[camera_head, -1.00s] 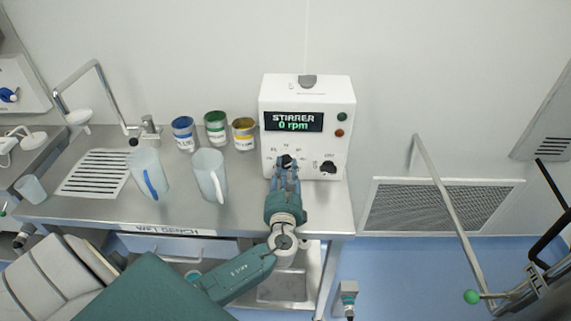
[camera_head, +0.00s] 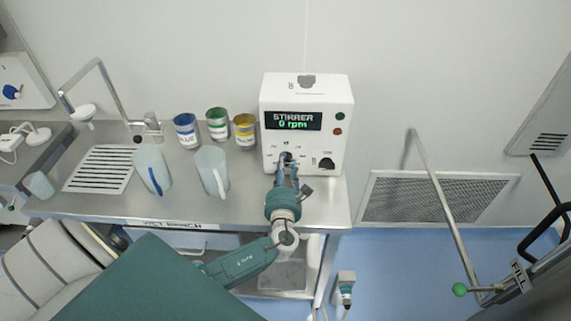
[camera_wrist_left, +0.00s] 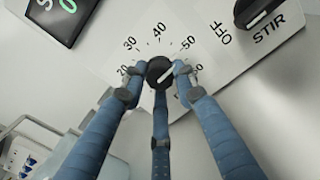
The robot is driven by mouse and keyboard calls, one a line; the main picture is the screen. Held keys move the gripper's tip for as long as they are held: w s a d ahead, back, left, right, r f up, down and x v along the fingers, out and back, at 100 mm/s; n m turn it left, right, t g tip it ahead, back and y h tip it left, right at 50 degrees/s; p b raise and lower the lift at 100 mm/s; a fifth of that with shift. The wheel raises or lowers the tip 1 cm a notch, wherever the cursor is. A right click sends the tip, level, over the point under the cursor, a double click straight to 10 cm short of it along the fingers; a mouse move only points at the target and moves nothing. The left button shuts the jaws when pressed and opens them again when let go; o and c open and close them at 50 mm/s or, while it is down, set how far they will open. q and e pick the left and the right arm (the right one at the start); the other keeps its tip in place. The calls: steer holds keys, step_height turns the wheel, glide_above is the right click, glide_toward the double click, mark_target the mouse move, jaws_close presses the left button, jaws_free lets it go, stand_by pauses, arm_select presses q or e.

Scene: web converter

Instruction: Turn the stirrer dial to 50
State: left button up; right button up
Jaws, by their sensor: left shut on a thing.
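The white stirrer box (camera_head: 269,93) stands at the right end of the steel bench, its screen (camera_head: 293,121) reading 0 rpm. My left gripper (camera_head: 287,163) reaches up to the stirrer dial on its front. In the left wrist view the blue fingers of my left gripper (camera_wrist_left: 160,85) are shut around the black dial (camera_wrist_left: 160,70). The dial has a white pointer line that slants up to the right, toward the 50 and 60 side of the printed scale. The exact value is hard to read. My right gripper is not in view.
A black OFF/STIR switch (camera_head: 326,164) sits right of the dial; it also shows in the left wrist view (camera_wrist_left: 258,12). Blue, green and yellow labelled cans (camera_head: 217,124) and two clear jugs (camera_head: 212,172) stand left of the box. A sink drainer (camera_head: 100,168) lies farther left.

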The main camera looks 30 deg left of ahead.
arm_select(q)
steer(key=shift+s+d+f, duration=0.1)
steer(key=shift+f, duration=0.25)
steer(key=o, duration=1.1)
steer(key=shift+o, duration=0.3)
steer(key=shift+r, duration=0.15)
steer(key=v, duration=1.2)
